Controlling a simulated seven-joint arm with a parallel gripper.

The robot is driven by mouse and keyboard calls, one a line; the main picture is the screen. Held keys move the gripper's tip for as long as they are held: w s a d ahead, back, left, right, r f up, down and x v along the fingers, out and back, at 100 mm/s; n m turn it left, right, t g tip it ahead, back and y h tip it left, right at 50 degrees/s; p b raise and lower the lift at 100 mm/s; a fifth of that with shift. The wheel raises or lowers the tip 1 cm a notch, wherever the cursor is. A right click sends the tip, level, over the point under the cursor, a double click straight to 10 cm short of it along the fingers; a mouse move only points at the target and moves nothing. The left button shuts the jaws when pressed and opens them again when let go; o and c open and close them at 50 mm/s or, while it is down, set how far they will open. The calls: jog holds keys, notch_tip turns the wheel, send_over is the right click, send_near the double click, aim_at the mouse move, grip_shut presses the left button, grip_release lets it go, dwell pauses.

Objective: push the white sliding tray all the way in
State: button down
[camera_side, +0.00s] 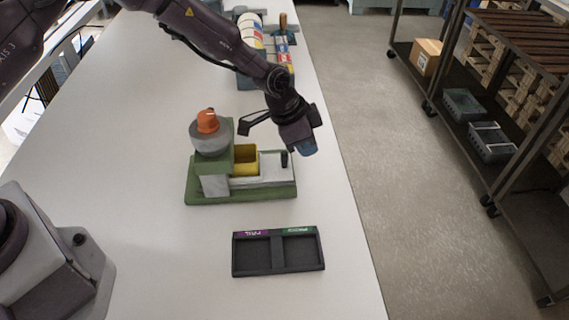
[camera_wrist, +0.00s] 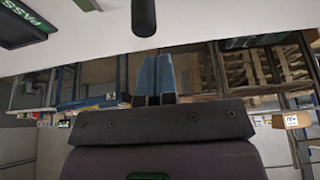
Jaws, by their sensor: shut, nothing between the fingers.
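The white sliding tray (camera_side: 268,170) lies on the green base (camera_side: 225,197) of a small station in the side view. A black upright knob (camera_side: 285,160) stands at its right end; a dark knob also shows at the top of the wrist view (camera_wrist: 144,15). A yellow bin (camera_side: 244,162) sits at the tray's left part. My gripper (camera_side: 308,149) is shut and empty, just right of the knob and apart from it, near the table's right edge. Its blue fingertips show together in the wrist view (camera_wrist: 154,75). How far in the tray sits is hard to tell.
A grey drum with an orange top (camera_side: 208,123) stands on the station's left. A black two-part tray with purple and green labels (camera_side: 278,268) lies in front. Colourful items (camera_side: 262,45) stand behind. The white table (camera_side: 155,150) is clear to the left.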

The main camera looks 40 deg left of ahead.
jog(key=shift+r, duration=1.85)
jog(key=shift+r, duration=0.1)
jog(key=s+a+r+n+y, duration=0.1)
jog(key=s+a+r, duration=0.25)
jog(key=r, duration=0.35)
jog(key=s+a+r+n+t, duration=0.1)
jog(key=s+a+r, duration=0.25)
jog(key=r, duration=0.25)
jog(key=s+a+r+n+y, duration=0.1)
jog(key=s+a+r, duration=0.25)
jog(key=r, duration=0.35)
jog(key=s+a+r+n, duration=0.2)
jog(key=s+a+n, duration=0.1)
jog(key=s, duration=0.7)
jog(key=s+a+r+n+t+y, duration=0.1)
jog(key=s+a+r+n, duration=0.1)
jog(key=s, duration=0.9)
jog(key=shift+a+r+n, duration=0.15)
jog(key=shift+a+n, duration=0.35)
jog(key=shift+a, duration=0.25)
